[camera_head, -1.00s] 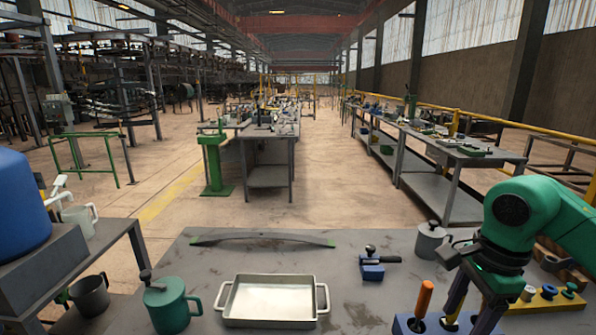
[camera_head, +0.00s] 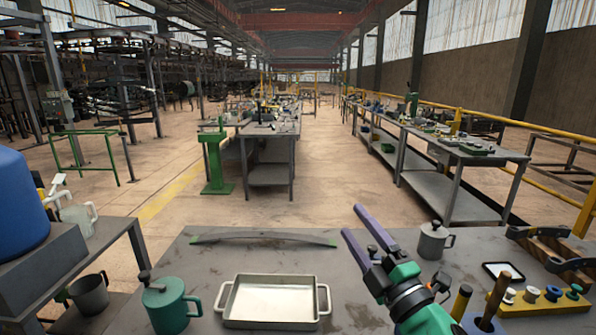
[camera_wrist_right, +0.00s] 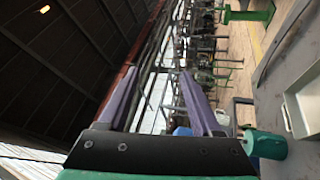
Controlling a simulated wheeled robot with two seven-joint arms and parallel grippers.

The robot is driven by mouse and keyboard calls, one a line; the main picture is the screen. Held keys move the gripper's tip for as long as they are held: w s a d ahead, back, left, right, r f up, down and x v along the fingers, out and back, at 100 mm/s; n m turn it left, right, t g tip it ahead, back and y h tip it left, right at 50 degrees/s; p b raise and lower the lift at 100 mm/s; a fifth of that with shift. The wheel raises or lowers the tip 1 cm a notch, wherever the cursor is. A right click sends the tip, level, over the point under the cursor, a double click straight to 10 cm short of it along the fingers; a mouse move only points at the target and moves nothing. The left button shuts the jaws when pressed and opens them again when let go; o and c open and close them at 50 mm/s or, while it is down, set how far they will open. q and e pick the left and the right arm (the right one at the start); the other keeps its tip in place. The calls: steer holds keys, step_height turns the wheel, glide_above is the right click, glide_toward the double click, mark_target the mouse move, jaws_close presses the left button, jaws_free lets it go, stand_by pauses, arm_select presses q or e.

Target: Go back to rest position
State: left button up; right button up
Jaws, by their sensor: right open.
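My right gripper (camera_head: 353,221) is raised above the near table (camera_head: 215,262), its two purple fingers apart and pointing up and to the left. Nothing is between the fingers. In the right wrist view the open fingers (camera_wrist_right: 160,80) point toward the roof and the far hall, with the table at the right edge. My left gripper is not in view.
On the near table are a white tray (camera_head: 270,325), a green lidded mug (camera_head: 167,308), a grey lidded mug (camera_head: 432,242), a curved strip (camera_head: 264,237) and a yellow block with spools (camera_head: 540,304). A blue tool holder (camera_head: 482,325) stands at the front right.

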steer(key=s+d+f+m+g+h, duration=0.25)
steer(key=d+f+m, duration=0.2)
steer(key=f, duration=0.35)
steer(key=s+d+f+m+g+h, duration=0.2)
steer(key=d+f+m+g+h, duration=0.15)
steer(key=f+m, duration=0.4)
steer(key=s+d+f+m+g+h, duration=0.2)
steer(key=d+f+m+g+h, duration=0.15)
steer(key=f, duration=0.65)
steer(key=s+f+m+g+y, duration=0.1)
steer(key=s+f+m+g, duration=0.45)
steer(key=s+f, duration=0.8)
steer(key=s+d+f+n+g, duration=0.1)
steer(key=s+f, duration=0.2)
steer(key=f, duration=0.9)
steer(key=s+f+n+g, duration=0.1)
steer(key=s+f+g, duration=0.15)
steer(key=f, duration=0.85)
steer(key=s+d+f, duration=0.2)
steer(key=s+f, duration=0.9)
steer(key=s, duration=0.3)
steer(key=shift+s+d+n, duration=0.3)
steer(key=shift+s+d, duration=0.05)
steer(key=shift+f, duration=0.1)
